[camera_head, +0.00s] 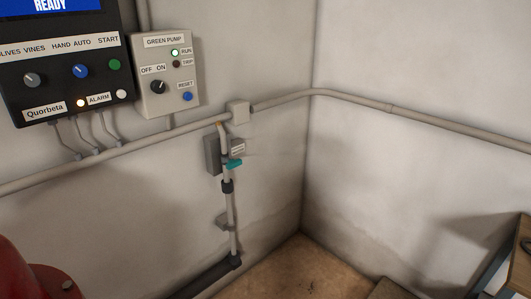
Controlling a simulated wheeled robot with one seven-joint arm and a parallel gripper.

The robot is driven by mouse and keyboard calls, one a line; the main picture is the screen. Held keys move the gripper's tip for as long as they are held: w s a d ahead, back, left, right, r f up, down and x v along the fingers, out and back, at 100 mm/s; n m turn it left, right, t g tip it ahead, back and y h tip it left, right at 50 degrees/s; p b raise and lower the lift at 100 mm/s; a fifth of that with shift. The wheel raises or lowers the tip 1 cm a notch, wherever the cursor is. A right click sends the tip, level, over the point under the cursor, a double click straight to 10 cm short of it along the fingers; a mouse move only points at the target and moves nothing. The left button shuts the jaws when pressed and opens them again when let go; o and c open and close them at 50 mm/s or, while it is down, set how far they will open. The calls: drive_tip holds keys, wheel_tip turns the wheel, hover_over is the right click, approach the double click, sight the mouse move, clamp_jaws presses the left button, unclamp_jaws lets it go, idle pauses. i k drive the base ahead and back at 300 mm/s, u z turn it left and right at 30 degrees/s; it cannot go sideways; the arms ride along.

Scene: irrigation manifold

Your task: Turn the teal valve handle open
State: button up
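The teal valve handle (234,164) sits on a thin vertical pipe (232,210) on the wall, left of the room corner. The handle is small and points roughly to the right, across the pipe. A grey box (212,154) is behind it, and a small white label (238,149) is just above it. A dark collar (228,186) is on the pipe below the handle. My gripper is not in view.
A black control panel (60,92) and a grey pump box labelled GREEN PUMP (152,100) hang at upper left. A conduit (400,110) runs along both walls. A red rounded object (30,275) is at lower left, and a wooden-topped table (515,255) is at lower right.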

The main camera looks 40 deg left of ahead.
sight(231, 164)
drive_tip(key=u, duration=0.7)
drive_tip(key=i, duration=0.8)
drive_tip(key=u, duration=1.15)
drive_tip(key=i, duration=0.25)
drive_tip(key=u, duration=0.2)
